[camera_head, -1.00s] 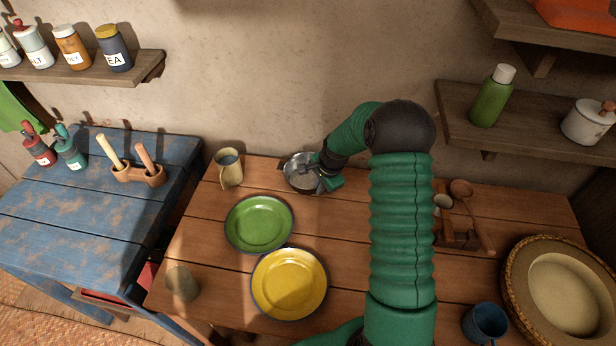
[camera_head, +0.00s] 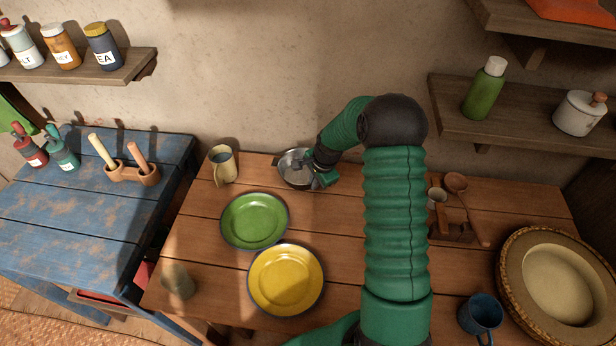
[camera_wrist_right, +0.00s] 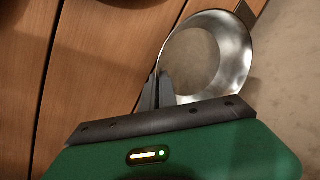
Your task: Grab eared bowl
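The eared bowl (camera_head: 293,170) is a shiny metal bowl near the back edge of the wooden table, against the wall. In the right wrist view the bowl (camera_wrist_right: 235,62) shows one flat ear at its top right; its near side is partly hidden by my gripper. My right gripper (camera_head: 314,172) is at the bowl's right side. In the wrist view its fingers (camera_wrist_right: 157,88) are close together at the rim, seemingly one on each side of it, shut on it. Whether they hold an ear is hidden. My left gripper is not in view.
A beige mug (camera_head: 223,165) stands just left of the bowl. A green plate (camera_head: 254,220) and a yellow plate (camera_head: 286,279) lie in front. A wooden utensil holder (camera_head: 452,231), blue mug (camera_head: 482,314) and woven-rimmed basin (camera_head: 560,285) are on the right.

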